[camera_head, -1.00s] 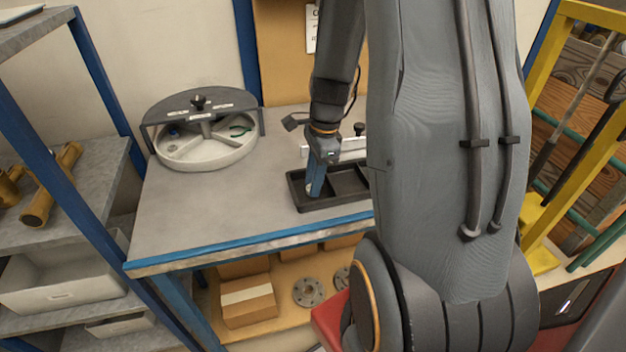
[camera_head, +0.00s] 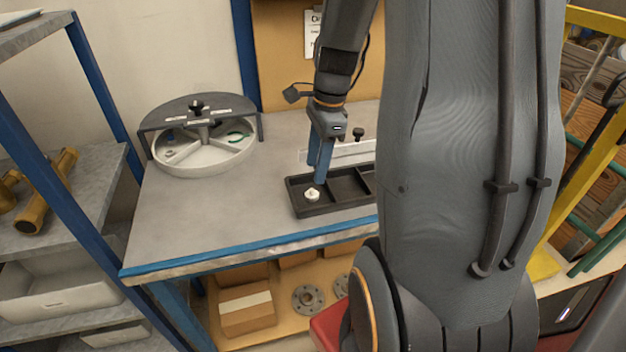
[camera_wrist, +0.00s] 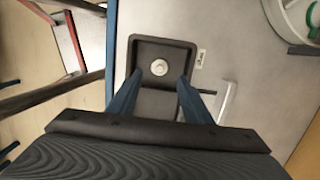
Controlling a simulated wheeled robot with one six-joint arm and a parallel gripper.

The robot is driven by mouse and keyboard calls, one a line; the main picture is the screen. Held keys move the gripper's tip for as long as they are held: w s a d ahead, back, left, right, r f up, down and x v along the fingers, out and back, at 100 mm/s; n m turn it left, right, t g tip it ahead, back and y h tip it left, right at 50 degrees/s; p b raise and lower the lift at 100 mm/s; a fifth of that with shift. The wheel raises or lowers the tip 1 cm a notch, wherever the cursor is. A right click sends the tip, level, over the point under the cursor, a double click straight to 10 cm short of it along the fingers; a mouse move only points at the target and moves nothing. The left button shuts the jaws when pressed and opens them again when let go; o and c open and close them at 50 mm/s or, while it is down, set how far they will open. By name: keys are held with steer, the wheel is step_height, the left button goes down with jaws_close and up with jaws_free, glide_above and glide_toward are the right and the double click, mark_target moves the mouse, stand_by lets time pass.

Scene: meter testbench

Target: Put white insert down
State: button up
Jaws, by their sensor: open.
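The white insert (camera_head: 312,194) is a small round piece lying in the left compartment of the black tray (camera_head: 300,212). In the wrist view the white insert (camera_wrist: 158,67) lies near the middle of the end compartment of the tray (camera_wrist: 137,47). My gripper (camera_head: 317,182) is just above the insert in the head view, apart from it. In the wrist view my gripper (camera_wrist: 155,80) shows its two blue fingers spread wide, with nothing between them.
A round white divided dish (camera_head: 205,160) under a dark half cover stands at the bench's back left. A pale bar (camera_head: 335,153) with a black knob lies behind the tray. The grey bench top (camera_head: 220,210) is clear left of the tray.

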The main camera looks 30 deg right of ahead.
step_height(320, 180, up, 5)
steer(key=s+a+f+n+h, duration=0.1)
steer(key=s+a+f+n, duration=0.1)
steer(key=a+n, duration=0.5)
steer(key=s+a+f+n, duration=0.3)
steer(key=s+a+n, duration=0.2)
steer(key=n, duration=0.9)
steer(key=shift+s+a+f+t+h+b, duration=0.15)
steer(key=shift+a+f+t+h+b, duration=0.2)
steer(key=shift+a, duration=0.85)
steer(key=shift+r, duration=0.1)
